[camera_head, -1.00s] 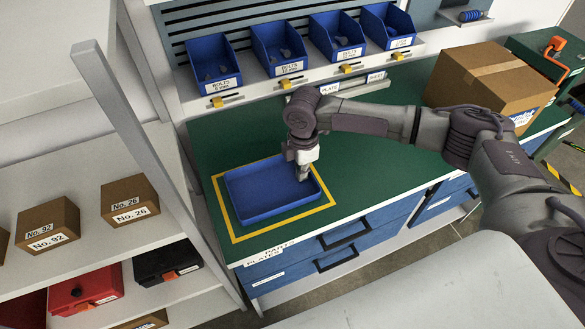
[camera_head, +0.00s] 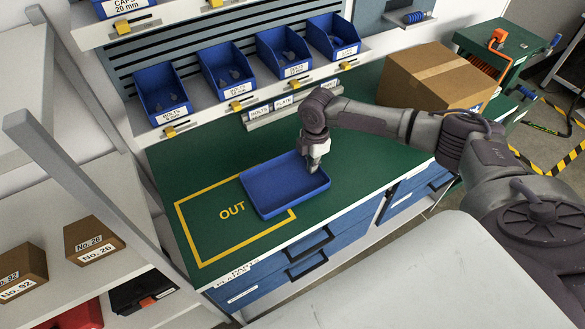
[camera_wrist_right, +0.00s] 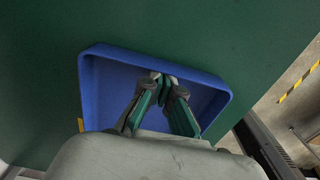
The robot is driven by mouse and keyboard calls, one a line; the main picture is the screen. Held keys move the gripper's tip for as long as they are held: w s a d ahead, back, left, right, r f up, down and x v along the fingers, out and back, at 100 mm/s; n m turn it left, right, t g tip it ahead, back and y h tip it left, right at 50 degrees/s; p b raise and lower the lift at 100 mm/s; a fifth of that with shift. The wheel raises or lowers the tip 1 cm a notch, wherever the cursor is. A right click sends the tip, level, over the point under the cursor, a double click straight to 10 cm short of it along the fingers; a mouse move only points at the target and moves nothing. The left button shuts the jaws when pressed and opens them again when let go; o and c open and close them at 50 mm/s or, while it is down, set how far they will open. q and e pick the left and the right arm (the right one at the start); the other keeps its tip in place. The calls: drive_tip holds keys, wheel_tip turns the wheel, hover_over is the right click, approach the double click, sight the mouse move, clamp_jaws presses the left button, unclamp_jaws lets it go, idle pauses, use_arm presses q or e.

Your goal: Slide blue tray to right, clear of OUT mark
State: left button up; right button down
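The blue tray (camera_head: 268,197) lies flat on the green bench top, to the right of the yellow word OUT (camera_head: 232,211). The word is uncovered. The tray still overlaps the right end of the yellow outline (camera_head: 187,238). My right gripper (camera_head: 313,168) points down inside the tray near its right side. In the right wrist view its fingers (camera_wrist_right: 165,82) come together at the tips over the floor of the blue tray (camera_wrist_right: 112,88), with nothing visible between them. Contact with the tray wall cannot be made out. My left gripper is not in view.
A cardboard box (camera_head: 435,78) stands on the bench at the back right. Blue bolt bins (camera_head: 228,78) line the rack behind. The green bench top (camera_head: 360,165) right of the tray is clear up to the front edge. A shelf post (camera_head: 75,170) stands at left.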

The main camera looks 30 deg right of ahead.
sight(363, 146)
drive_tip(key=d, duration=0.5)
drive_tip(key=d+b, duration=0.1)
drive_tip(key=d, duration=0.3)
drive_tip(key=d+b, duration=0.1)
drive_tip(key=d, duration=0.4)
drive_tip(key=shift+w+d+f, duration=0.15)
drive_tip(key=shift+w+d, duration=0.05)
drive_tip(key=shift+d, duration=0.1)
drive_tip(key=d+b, duration=0.1)
drive_tip(key=d, duration=0.3)
drive_tip(key=shift+w+b, duration=0.1)
drive_tip(key=shift+b, duration=0.3)
drive_tip(key=shift+d+r, duration=0.15)
drive_tip(key=shift+r, duration=0.1)
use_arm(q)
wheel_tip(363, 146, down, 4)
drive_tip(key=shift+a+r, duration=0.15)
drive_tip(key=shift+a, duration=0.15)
